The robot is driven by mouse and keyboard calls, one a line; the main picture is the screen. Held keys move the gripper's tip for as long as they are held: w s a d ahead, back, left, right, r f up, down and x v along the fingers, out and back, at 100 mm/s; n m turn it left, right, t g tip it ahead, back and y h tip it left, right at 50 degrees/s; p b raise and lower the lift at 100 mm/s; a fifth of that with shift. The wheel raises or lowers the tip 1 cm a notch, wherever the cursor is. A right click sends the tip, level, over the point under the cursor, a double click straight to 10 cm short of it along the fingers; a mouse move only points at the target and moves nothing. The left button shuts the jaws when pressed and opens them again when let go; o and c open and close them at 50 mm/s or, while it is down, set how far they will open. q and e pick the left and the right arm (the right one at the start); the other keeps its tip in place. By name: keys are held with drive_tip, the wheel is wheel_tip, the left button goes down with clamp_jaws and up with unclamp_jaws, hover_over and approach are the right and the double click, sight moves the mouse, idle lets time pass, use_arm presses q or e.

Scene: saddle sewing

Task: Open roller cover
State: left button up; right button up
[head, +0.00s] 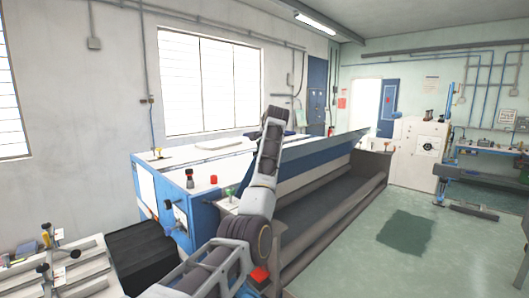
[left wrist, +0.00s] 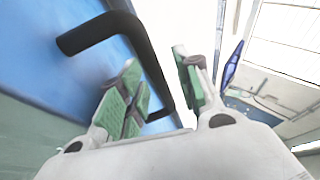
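The machine with the roller cover stands in the middle of the head view. A long panel in blue and pale grey (head: 315,168), which looks like the cover, runs along its front above a dark trough. In the left wrist view a black bar handle (left wrist: 95,33) stands out from a blue surface (left wrist: 40,75). My left gripper (left wrist: 156,62) is open, and the handle runs behind and between its green-padded fingers. I cannot tell whether they touch it. In the head view my left arm crosses the panel and its gripper cannot be made out. My right gripper is not in view.
A blue end cabinet with a red button (head: 214,180) stands left of my arm. A workbench with clamps (head: 75,268) is at the lower left. The green floor (head: 440,255) at the right is open, with a dark mat (head: 405,232) on it.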

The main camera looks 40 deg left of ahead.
use_arm(q)
drive_tip(key=v, duration=1.1)
drive_tip(key=shift+r, duration=0.1)
drive_tip(key=shift+d, duration=0.1)
idle(0.4)
